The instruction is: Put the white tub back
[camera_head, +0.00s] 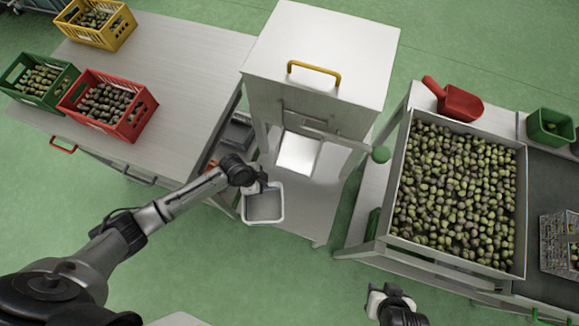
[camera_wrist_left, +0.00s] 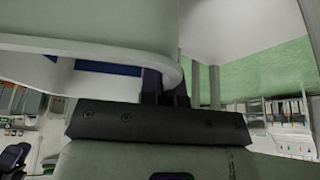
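The white tub (camera_head: 264,222), square with a grey inside, is upright at the front left of the steel machine's lower shelf; I cannot tell whether it rests there or hangs just above. My left gripper (camera_head: 262,187) is at the tub's back left rim, with its fingers close together on it. In the left wrist view the tub's pale rim (camera_wrist_left: 150,63) fills the upper left, against the dark fingers (camera_wrist_left: 165,86). The tub's contents are not visible there. My right gripper (camera_head: 386,294) is at the bottom, apart from everything; its fingers are too small to read.
The steel machine (camera_head: 320,50) with a yellow handle stands at the centre, its chute (camera_head: 298,154) behind the tub. A table (camera_head: 180,60) with red, green and yellow olive crates is left. An olive bin (camera_head: 400,255) and red scoop (camera_head: 460,103) are right. Green floor is free in front.

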